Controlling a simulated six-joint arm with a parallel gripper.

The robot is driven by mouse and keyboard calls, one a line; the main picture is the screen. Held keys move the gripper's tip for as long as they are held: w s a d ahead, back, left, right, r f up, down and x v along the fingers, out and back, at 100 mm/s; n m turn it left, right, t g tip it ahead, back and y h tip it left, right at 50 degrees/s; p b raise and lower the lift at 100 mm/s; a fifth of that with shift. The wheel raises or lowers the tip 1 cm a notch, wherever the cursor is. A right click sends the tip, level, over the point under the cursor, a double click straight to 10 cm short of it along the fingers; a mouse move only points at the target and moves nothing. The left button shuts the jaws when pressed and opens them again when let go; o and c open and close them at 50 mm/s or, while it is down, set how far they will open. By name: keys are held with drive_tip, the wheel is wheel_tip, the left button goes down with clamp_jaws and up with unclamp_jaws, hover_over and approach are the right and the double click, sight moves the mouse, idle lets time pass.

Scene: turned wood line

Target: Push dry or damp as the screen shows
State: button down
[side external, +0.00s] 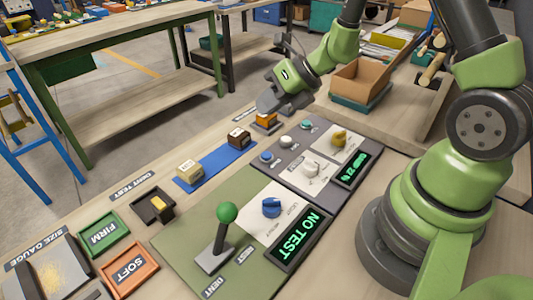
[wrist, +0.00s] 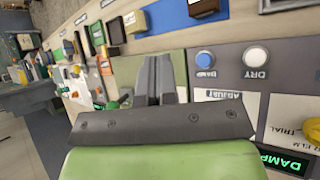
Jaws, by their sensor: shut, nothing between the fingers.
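A dark grey control panel (side external: 290,178) carries a blue button (side external: 266,157), a white button (side external: 287,141) and a small teal button (side external: 305,125). In the wrist view the blue button (wrist: 205,58) is labelled DAMP and the white button (wrist: 256,56) DRY. The screen (side external: 356,170) glows green; in the wrist view its visible part (wrist: 284,163) reads DAMP. My gripper (side external: 265,106) is shut and empty, above the bench beyond the panel in the side view. In the wrist view its fingers (wrist: 160,72) are left of the blue button, apart from it.
The panel also has a white knob (side external: 311,168) and a yellow knob (side external: 339,137). A green panel (side external: 185,240) has a green-balled lever (side external: 227,213) and a NO TEST screen (side external: 302,238). Blocks stand on a blue mat (side external: 215,167). An open cardboard box (side external: 361,82) is behind.

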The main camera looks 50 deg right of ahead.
sight(268, 153)
drive_tip(key=shift+f, duration=0.1)
drive_tip(key=shift+f, duration=4.3)
drive_tip(key=shift+f, duration=0.1)
drive_tip(key=shift+f, duration=0.3)
drive_tip(key=shift+f, duration=0.35)
drive_tip(key=shift+r, duration=0.8)
drive_tip(key=shift+r, duration=2.5)
